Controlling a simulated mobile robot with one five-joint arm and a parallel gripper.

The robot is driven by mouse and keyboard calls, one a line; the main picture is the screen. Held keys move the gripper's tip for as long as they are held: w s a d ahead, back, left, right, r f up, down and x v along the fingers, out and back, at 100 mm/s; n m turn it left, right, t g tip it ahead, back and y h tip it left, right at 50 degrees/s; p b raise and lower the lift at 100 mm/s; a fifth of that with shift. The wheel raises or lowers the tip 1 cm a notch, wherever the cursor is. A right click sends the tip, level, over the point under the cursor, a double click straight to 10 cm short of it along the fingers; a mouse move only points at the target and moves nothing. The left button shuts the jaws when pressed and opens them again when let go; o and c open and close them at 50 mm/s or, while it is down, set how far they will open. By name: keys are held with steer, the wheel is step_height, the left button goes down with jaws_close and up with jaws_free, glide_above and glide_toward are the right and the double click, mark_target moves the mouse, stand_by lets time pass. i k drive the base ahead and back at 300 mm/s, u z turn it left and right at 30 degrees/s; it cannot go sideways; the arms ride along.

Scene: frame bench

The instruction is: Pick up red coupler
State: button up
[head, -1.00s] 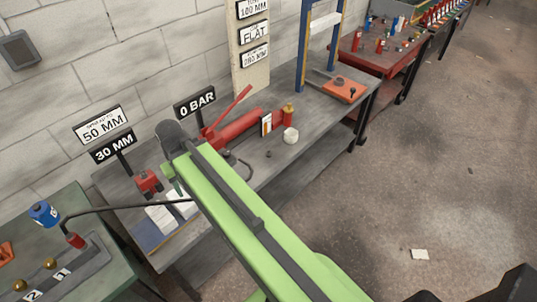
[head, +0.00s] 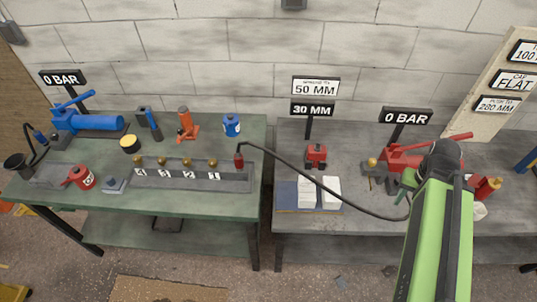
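The red coupler (head: 239,160) stands upright at the right end of a grey block (head: 190,183) on the green bench. A black hose (head: 310,178) runs from its top across to the grey bench on the right. My gripper is at the far end of my green arm, over the grey bench by the red pump, well to the right of the coupler. The dark end of my arm hides its fingers, so I cannot see whether it is open.
The grey block carries brass fittings and number labels. A red pump (head: 405,157), red block (head: 316,155) and sign posts stand on the grey bench (head: 375,222).

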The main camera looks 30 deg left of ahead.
mark_target(238, 158)
steer(key=z, duration=1.8)
steer(key=k, duration=2.25)
steer(key=u, duration=2.75)
steer(key=i, duration=1.05)
steer(key=u, duration=0.05)
